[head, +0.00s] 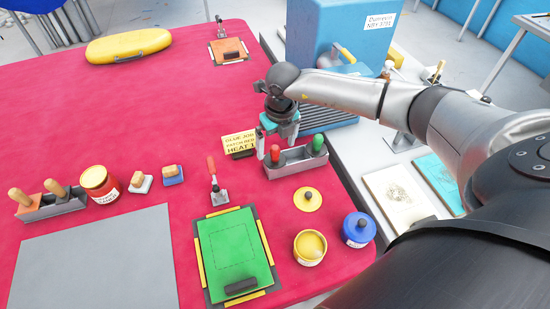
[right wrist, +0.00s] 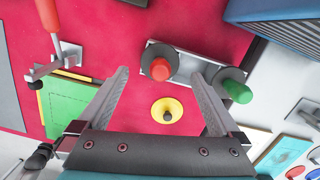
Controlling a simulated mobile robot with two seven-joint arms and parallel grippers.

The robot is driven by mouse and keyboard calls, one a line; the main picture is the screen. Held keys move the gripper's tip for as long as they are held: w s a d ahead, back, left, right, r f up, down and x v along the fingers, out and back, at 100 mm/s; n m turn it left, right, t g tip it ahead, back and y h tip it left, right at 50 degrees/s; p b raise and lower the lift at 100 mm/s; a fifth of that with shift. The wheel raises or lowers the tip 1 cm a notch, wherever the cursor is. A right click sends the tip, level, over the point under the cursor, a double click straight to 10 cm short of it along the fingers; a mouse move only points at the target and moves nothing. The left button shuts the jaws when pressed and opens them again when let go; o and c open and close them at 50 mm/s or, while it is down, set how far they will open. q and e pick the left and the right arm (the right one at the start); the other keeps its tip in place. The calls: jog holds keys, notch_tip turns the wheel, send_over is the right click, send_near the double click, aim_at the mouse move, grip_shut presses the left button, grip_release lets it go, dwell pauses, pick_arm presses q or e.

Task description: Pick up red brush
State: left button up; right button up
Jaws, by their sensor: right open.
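The red brush (head: 275,154) stands upright, handle up, in the left end of a grey metal holder (head: 298,166). A green brush (head: 318,144) stands in the same holder's right end. My right gripper (head: 277,146) is open, pointing down over the holder's left end. In the right wrist view the red brush (right wrist: 160,69) appears between the two spread fingertips (right wrist: 158,75), with a gap on each side. The green brush (right wrist: 236,91) is just outside the right finger. The lower part of the red brush is hidden in the holder. My left gripper is not in view.
A yellow sign (head: 239,145) and a red-handled clamp (head: 214,180) stand left of the holder. A yellow lid (head: 307,199), an open yellow pot (head: 309,248) and a blue pot (head: 358,230) are in front. A blue machine (head: 335,40) stands behind.

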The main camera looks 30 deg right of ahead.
jog(key=f, duration=0.4)
jog(key=shift+w+f, duration=0.1)
jog(key=shift+w, duration=0.25)
jog(key=c, duration=1.2)
jog(key=shift+c, duration=0.2)
notch_tip(320, 180, up, 20)
jog(key=shift+p, duration=0.4)
